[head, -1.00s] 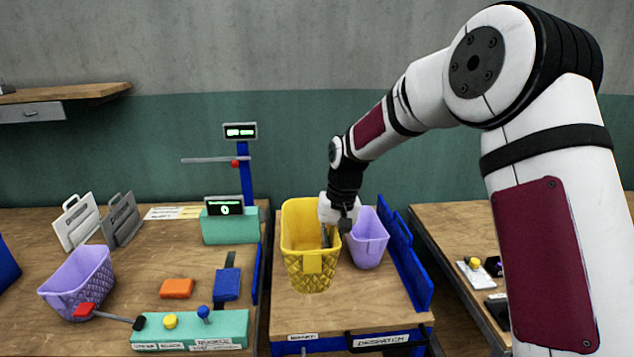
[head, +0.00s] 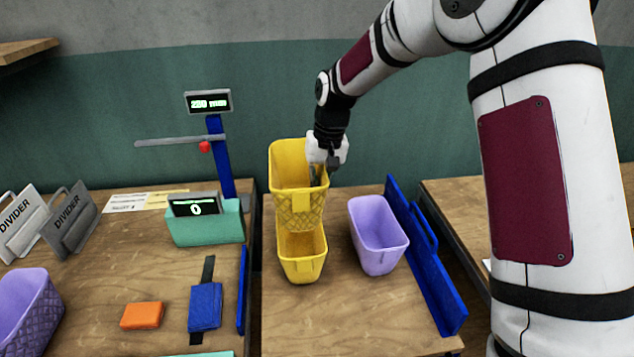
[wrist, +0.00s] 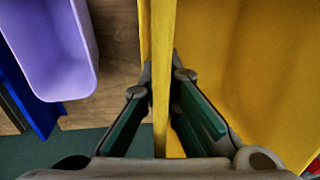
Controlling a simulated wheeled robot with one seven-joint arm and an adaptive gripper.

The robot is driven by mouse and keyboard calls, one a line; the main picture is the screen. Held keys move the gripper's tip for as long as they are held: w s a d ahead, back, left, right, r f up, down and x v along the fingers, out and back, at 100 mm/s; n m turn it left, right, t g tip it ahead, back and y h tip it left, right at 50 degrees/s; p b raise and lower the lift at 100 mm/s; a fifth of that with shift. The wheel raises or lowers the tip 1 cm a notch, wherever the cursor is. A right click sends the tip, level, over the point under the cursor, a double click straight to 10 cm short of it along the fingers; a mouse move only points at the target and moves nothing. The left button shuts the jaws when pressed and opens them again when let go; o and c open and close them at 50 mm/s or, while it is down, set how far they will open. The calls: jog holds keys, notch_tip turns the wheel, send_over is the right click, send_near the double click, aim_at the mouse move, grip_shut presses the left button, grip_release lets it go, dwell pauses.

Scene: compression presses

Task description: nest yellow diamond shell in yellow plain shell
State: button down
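The yellow diamond shell (head: 298,212), a tall basket with a diamond-pattern wall, is held upright in the air in the head view. My gripper (head: 318,172) is shut on its right wall. The wrist view shows my gripper's fingers (wrist: 160,85) on both sides of that yellow wall (wrist: 161,60). The smooth yellow plain shell (head: 302,262) stands on the bench below. The raised shell overlaps its upper part in the head view, so its far rim is hidden. I cannot tell whether the two shells touch.
A smooth purple shell (head: 377,236) stands close on the right, beside a blue rail (head: 428,258). A patterned purple shell (head: 28,312) is at far left. A blue measuring post (head: 221,158) stands behind. The bench (head: 330,315) in front is clear.

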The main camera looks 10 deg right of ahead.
jog(key=shift+f, duration=0.15)
jog(key=shift+f+b, duration=0.5)
jog(key=shift+f, duration=1.6)
jog(key=shift+f, duration=0.1)
dwell(0.3)
jog(key=shift+f+b, duration=0.45)
jog(key=shift+f, duration=0.95)
jog(key=shift+f, duration=0.15)
jog(key=shift+f+b, duration=0.4)
jog(key=shift+f, duration=0.7)
jog(key=c, duration=1.7)
grip_release()
